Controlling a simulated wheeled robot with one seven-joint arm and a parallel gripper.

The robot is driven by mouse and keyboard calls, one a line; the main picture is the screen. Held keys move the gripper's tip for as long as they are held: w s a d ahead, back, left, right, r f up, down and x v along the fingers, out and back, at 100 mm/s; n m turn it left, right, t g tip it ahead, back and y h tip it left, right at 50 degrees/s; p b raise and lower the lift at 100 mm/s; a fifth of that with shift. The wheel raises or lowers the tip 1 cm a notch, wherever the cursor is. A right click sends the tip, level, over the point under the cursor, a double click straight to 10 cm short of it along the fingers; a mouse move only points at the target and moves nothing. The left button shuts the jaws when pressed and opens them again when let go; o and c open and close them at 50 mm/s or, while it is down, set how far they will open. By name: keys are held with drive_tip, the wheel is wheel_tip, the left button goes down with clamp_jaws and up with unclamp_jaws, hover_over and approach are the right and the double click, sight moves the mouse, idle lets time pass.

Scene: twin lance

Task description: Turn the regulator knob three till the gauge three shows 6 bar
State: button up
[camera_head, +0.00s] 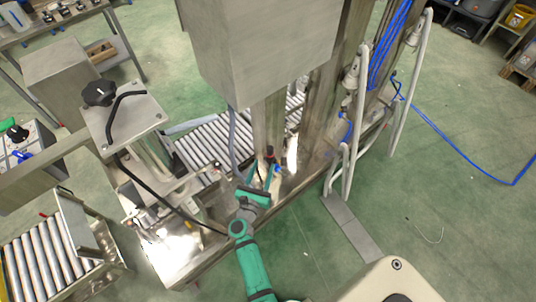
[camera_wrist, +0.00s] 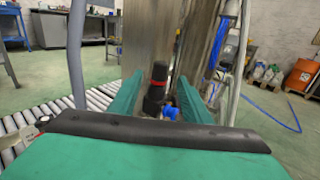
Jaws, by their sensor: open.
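A black regulator knob with a red band (camera_wrist: 157,88) stands upright in front of a steel post in the wrist view, with a blue fitting (camera_wrist: 170,112) at its lower right. Whether it is knob three cannot be read. My gripper (camera_wrist: 158,98) is open, its two green fingers on either side of the knob's line of sight. I cannot tell how far the knob is beyond the fingertips. In the head view my gripper (camera_head: 265,176) is low beside the steel post, and the knob is small and partly hidden there. No readable gauge shows in either view.
A steel cabinet (camera_head: 262,45) hangs above the gripper's spot. A roller conveyor (camera_head: 215,143) runs behind it. Green floor at right is mostly free.

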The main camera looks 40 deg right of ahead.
sight(268, 152)
drive_tip(key=x, duration=0.7)
drive_tip(key=shift+w+d, duration=0.1)
drive_tip(key=shift+d, duration=0.05)
drive_tip(key=c, duration=1)
drive_tip(key=shift+c, duration=0.3)
drive_tip(key=shift+w, duration=0.1)
